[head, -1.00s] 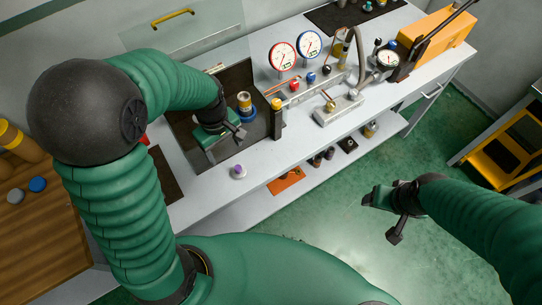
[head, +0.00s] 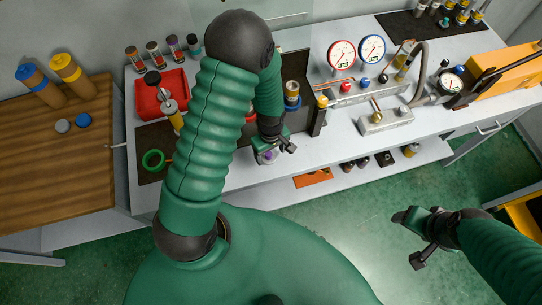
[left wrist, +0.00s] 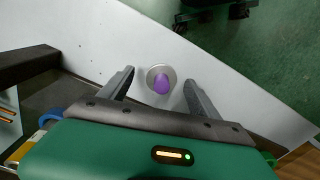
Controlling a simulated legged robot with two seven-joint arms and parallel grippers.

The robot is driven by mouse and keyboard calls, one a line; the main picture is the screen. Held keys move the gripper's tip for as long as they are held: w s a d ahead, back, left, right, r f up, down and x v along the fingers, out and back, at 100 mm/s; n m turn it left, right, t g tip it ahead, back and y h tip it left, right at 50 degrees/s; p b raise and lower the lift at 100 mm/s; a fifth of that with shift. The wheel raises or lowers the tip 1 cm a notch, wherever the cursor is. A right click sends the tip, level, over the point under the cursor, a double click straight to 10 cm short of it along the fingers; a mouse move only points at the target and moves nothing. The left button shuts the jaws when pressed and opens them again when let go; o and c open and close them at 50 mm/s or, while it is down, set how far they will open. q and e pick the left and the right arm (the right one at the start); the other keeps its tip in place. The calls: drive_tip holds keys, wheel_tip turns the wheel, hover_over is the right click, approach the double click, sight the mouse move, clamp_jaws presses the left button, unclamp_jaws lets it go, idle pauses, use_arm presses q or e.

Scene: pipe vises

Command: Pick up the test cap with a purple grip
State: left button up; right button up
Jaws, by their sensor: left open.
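The test cap with a purple grip (left wrist: 161,82) stands on the pale workbench near its front edge, a round metal base with a purple knob. In the left wrist view it lies between and just beyond the open fingers of my left gripper (left wrist: 156,92). In the head view my left gripper (head: 277,147) hangs over the cap (head: 268,156), which is partly hidden by it. My left gripper is empty. My right gripper (head: 409,240) is empty, fingers spread, over the green floor, away from the bench.
A dark mat with a blue-and-yellow fitting (head: 292,95) lies behind the left gripper. A black post with a yellow top (head: 321,103) stands to its right. Gauges (head: 342,55) and a metal vise block (head: 384,120) stand farther right. A red tray (head: 160,97) is at left.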

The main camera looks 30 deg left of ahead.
use_arm(q)
drive_tip(key=shift+s+f, duration=0.1)
drive_tip(key=shift+f, duration=0.5)
drive_tip(key=shift+a+f, duration=0.2)
drive_tip(key=shift+f, duration=0.1)
drive_tip(key=shift+a+f, duration=0.15)
drive_tip(key=shift+a, duration=0.3)
drive_tip(key=shift+c, duration=2.5)
drive_tip(key=shift+d, duration=0.45)
drive_tip(key=c, duration=0.9)
clamp_jaws()
drive_tip(key=shift+a, duration=0.15)
use_arm(e)
drive_tip(key=shift+a+r, duration=0.15)
drive_tip(key=shift+a, duration=0.25)
use_arm(q)
drive_tip(key=shift+a, duration=0.1)
use_arm(e)
drive_tip(key=shift+a, duration=0.1)
